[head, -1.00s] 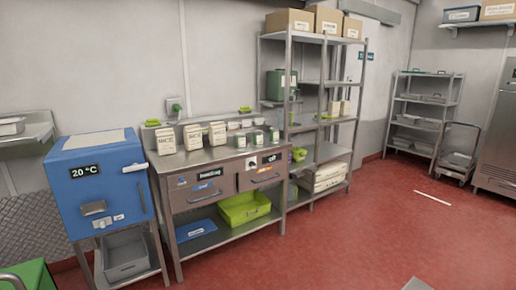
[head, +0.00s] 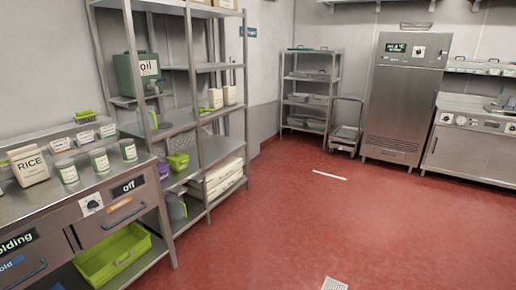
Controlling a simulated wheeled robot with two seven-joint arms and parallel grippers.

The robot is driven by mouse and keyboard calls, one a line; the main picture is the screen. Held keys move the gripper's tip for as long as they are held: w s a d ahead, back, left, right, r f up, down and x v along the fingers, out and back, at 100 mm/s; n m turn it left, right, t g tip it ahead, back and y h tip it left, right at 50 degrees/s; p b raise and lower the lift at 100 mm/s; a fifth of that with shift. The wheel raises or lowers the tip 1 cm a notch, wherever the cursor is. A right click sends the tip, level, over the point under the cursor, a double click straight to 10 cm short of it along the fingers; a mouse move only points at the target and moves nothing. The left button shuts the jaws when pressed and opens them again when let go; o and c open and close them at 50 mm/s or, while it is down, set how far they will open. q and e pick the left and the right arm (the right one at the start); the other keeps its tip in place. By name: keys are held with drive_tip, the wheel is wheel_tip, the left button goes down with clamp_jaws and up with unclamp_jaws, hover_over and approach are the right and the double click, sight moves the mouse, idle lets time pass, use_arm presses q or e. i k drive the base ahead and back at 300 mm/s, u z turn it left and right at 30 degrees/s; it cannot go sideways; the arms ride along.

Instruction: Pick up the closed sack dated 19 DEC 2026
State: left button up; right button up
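A cream sack labelled RICE (head: 28,166) stands upright on the steel counter at the left edge. Two small cream packs (head: 222,97) stand on a middle shelf of the steel rack. Large pale sacks or packs (head: 216,180) lie stacked on a low shelf of that rack. No date is legible on any of them, so I cannot tell which one bears 19 DEC 2026. Neither of my grippers is in view.
The steel counter (head: 95,198) holds several green-and-white tins and has a green tray (head: 112,254) below. A trolley (head: 345,135) and a fridge (head: 403,95) stand at the back. The red floor is largely clear.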

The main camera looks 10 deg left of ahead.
sight(28, 163)
drive_tip(key=z, duration=0.05)
drive_tip(key=i, duration=2.2)
drive_tip(key=u, duration=0.6)
drive_tip(key=i, duration=1.05)
drive_tip(key=u, duration=1.7)
drive_tip(key=i, duration=1.05)
drive_tip(key=u, duration=0.75)
